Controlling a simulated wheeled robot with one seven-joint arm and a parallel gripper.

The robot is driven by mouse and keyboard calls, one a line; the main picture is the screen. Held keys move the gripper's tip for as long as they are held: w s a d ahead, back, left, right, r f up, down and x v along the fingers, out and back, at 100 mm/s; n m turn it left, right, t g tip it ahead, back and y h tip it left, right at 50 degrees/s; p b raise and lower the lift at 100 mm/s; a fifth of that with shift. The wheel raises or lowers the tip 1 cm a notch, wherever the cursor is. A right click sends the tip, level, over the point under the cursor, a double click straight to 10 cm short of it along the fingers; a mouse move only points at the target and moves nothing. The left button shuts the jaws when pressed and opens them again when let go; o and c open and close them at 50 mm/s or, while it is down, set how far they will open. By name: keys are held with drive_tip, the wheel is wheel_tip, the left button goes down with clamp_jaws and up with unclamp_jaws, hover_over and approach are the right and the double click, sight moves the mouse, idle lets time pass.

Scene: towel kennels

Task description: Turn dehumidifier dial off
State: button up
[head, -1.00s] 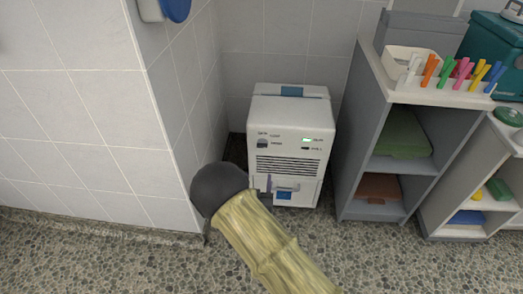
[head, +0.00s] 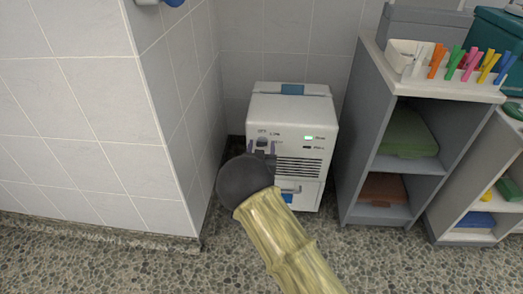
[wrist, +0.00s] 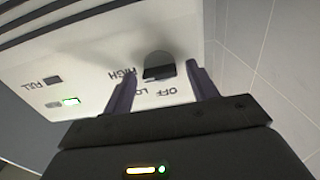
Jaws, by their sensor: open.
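The white dehumidifier (head: 290,112) stands on the floor against the tiled wall in the head view. Its small dark dial (wrist: 159,66) shows in the wrist view, with HIGH, LOW and OFF lettered around it. I cannot tell which label the dial points at. My gripper (wrist: 160,72) is open, with one dark finger on each side of the dial and gaps visible between; whether a finger touches it is unclear. In the head view my gripper (head: 262,147) is in front of the panel's upper left, and my wrist hides the lower left of the front.
A green lamp (head: 308,138) is lit on the panel; the FULL lamp (wrist: 52,79) is dark. A tiled wall corner (head: 170,130) stands close on the left. A grey shelf unit (head: 357,150) with a peg bin (head: 403,50) stands close on the right.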

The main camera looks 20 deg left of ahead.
drive_tip(key=c, duration=1)
drive_tip(key=shift+r+n+p, duration=0.1)
drive_tip(key=shift+n+p, duration=0.2)
drive_tip(key=shift+p, duration=0.15)
drive_tip(key=n+p, duration=0.5)
drive_tip(key=n, duration=0.3)
drive_tip(key=shift+a+p, duration=0.1)
drive_tip(key=shift+p, duration=0.2)
drive_tip(key=n+p, duration=0.1)
drive_tip(key=n, duration=0.4)
drive_tip(key=shift+f+p, duration=0.2)
drive_tip(key=shift+p, duration=0.15)
drive_tip(key=shift+f+n, duration=0.15)
drive_tip(key=shift+n, duration=1.95)
